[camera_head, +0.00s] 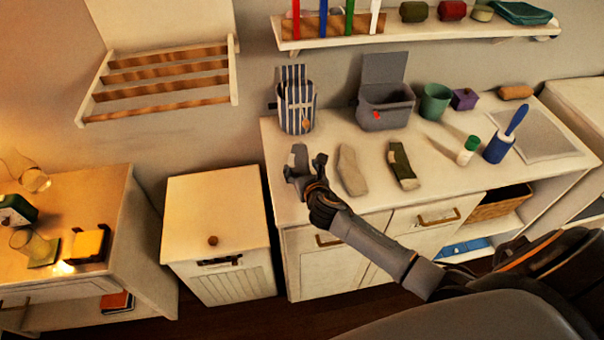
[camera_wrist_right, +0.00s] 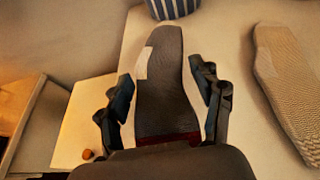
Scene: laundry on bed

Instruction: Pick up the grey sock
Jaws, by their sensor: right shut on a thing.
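The grey sock (camera_head: 298,157) lies at the left end of the white counter, with a pale patch on it. My right gripper (camera_head: 306,180) is at its near end and shut on it. In the right wrist view the grey sock (camera_wrist_right: 165,85) stretches away between the two fingers of the gripper (camera_wrist_right: 162,90). The sock's near end is partly hidden by the gripper body. I cannot tell whether the sock is off the counter. My left gripper is not in view.
A beige sock (camera_head: 351,171) and a dark green sock (camera_head: 402,166) lie to the right. A striped basket (camera_head: 297,108) and a grey bin (camera_head: 385,108) stand behind. A white hamper (camera_head: 215,215) with a knobbed lid stands left of the counter (camera_head: 290,205).

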